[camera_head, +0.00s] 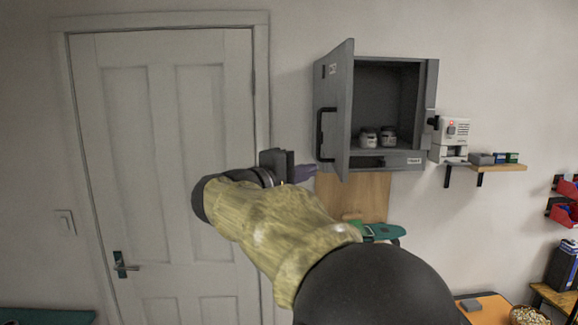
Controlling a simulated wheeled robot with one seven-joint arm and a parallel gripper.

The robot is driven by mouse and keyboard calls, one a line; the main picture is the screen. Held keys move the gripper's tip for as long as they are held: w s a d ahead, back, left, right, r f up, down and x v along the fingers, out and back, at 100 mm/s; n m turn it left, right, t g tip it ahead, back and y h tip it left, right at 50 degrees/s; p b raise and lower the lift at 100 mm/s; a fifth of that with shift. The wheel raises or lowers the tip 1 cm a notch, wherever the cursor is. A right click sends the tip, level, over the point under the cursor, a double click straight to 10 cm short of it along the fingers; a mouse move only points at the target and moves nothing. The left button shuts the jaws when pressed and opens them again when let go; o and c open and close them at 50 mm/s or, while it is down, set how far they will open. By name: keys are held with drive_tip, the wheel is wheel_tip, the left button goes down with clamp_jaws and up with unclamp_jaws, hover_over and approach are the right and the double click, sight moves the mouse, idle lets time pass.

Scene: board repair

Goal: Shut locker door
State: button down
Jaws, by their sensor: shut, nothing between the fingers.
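A grey wall locker (408,160) hangs at the upper middle right. Its door (343,95) is hinged on the left and stands open, swung out toward me, with a dark bar handle (321,134) on its outer face. Two small pale jars (378,138) stand inside on the locker floor. My gripper (306,173) is shut and empty, just left of and below the door's lower edge near the handle. I cannot tell whether it touches the door. My forearm hides part of the wall below.
A white device with a red light (455,132) is mounted right of the locker, above a small wooden shelf (500,168) with small boxes. A white room door (160,170) fills the left. A wooden panel (352,194) and a green object (384,232) are below the locker. An orange tabletop (490,311) is lower right.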

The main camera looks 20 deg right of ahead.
sight(340, 168)
drive_tip(key=d+p, duration=0.1)
drive_tip(key=d, duration=0.1)
drive_tip(key=d+p, duration=0.1)
drive_tip(key=shift+s+d+r, duration=0.15)
drive_tip(key=shift+s+d, duration=0.05)
drive_tip(key=shift+d, duration=0.2)
drive_tip(key=shift+s+d, duration=0.25)
drive_tip(key=shift+d, duration=0.2)
drive_tip(key=shift+w, duration=0.1)
drive_tip(key=shift+w+d+f+t, duration=0.1)
drive_tip(key=shift+d+f+t, duration=0.1)
drive_tip(key=shift+f+t, duration=0.1)
